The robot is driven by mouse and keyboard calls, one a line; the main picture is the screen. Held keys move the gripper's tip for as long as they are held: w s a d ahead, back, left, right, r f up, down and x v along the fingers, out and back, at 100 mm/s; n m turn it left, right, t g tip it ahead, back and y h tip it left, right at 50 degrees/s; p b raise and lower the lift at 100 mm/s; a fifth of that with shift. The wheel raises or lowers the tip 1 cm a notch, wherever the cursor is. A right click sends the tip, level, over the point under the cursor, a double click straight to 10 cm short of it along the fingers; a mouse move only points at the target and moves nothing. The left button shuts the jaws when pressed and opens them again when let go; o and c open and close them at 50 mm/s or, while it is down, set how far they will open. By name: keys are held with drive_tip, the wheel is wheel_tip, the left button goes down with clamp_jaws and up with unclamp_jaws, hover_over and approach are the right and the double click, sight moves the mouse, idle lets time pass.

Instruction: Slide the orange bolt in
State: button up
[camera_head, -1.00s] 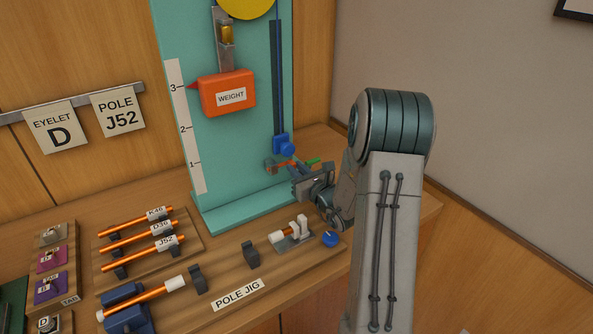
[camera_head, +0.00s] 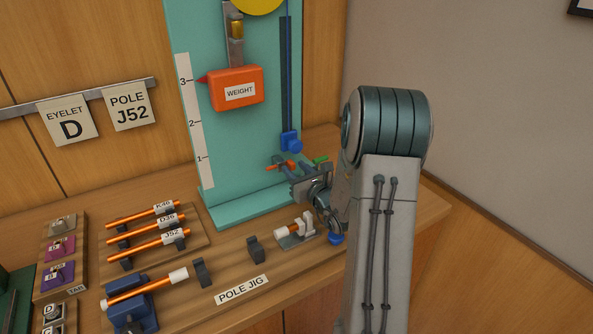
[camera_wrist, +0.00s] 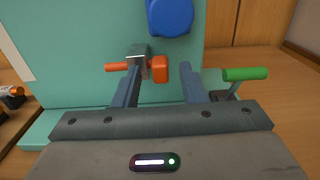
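The orange bolt (camera_wrist: 116,67) runs sideways through a grey bracket (camera_wrist: 138,62) at the foot of the teal board. Its rod sticks out to the left of the bracket and its thick orange head (camera_wrist: 160,69) is on the right. In the head view the bolt (camera_head: 274,168) is small and partly hidden by my gripper (camera_head: 291,167). In the wrist view my gripper (camera_wrist: 160,75) is open, one finger on each side of the bolt head. The left finger overlaps the bracket; a gap shows between the head and the right finger. I cannot tell whether either touches.
A blue block (camera_head: 291,142) sits on the slot just above the bolt. A green-handled lever (camera_wrist: 245,74) stands close to the right finger. The orange weight (camera_head: 236,90) hangs on the board. The pole jig (camera_head: 254,249) and several orange poles lie in front.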

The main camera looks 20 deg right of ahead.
drive_tip(key=s+b, duration=0.1)
drive_tip(key=s, duration=0.3)
drive_tip(key=s+d+b, duration=0.1)
drive_tip(key=s, duration=0.3)
drive_tip(key=s+b, duration=0.1)
drive_tip(key=s, duration=0.3)
drive_tip(key=shift+s+d+f, duration=0.1)
drive_tip(key=shift+s+d, duration=0.1)
drive_tip(key=shift+d, duration=0.05)
drive_tip(key=shift+s+b, duration=0.35)
drive_tip(key=shift+s, duration=0.3)
drive_tip(key=s+a+n+g+y, duration=0.4)
drive_tip(key=a+n+g, duration=0.2)
drive_tip(key=a+n, duration=0.4)
drive_tip(key=s+a+n+g+y, duration=0.45)
drive_tip(key=a+n+g, duration=0.2)
drive_tip(key=a, duration=0.55)
drive_tip(key=s+a+f+n+g+h, duration=0.15)
drive_tip(key=s+n+g+h, duration=0.25)
drive_tip(key=s+n, duration=0.5)
drive_tip(key=d+r+n+t+h, duration=0.1)
drive_tip(key=d+r+n+h, duration=0.1)
drive_tip(key=d+n+h, duration=0.4)
drive_tip(key=shift+d+n+h, duration=0.35)
drive_tip(key=shift+n, duration=1.1)
